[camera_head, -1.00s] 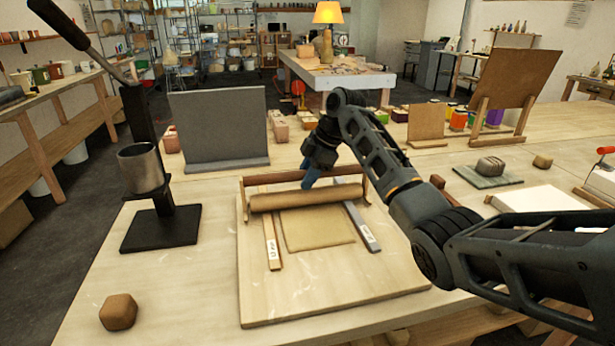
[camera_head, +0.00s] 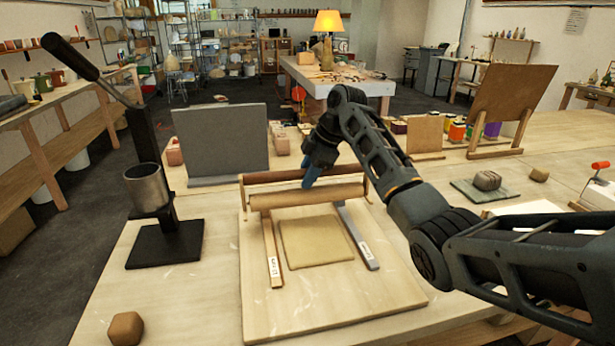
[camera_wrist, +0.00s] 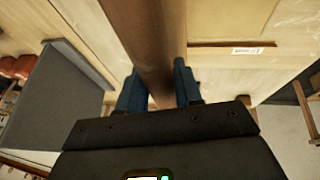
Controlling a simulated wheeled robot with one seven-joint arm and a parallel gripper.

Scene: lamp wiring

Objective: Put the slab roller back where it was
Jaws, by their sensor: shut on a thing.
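The slab roller (camera_head: 335,194) is a tan cylinder in a frame with a brown handle bar (camera_head: 268,177). It lies across the far end of the pale wooden board (camera_head: 300,307), beyond the flat clay slab (camera_head: 315,242). Whether it rests on the board or hangs just above it, I cannot tell. My gripper (camera_head: 308,183), with blue fingers, is shut on the handle bar near its middle. In the wrist view the bar (camera_wrist: 148,35) runs between the two fingers (camera_wrist: 160,88). The cylinder is mostly hidden there.
Two thickness strips, a wooden one (camera_head: 270,255) and a grey one (camera_head: 358,237), flank the slab. A grey upright panel (camera_head: 222,140) stands behind the board. A black lever stand with a metal cup (camera_head: 147,188) is at left. A clay lump (camera_head: 126,329) lies front left.

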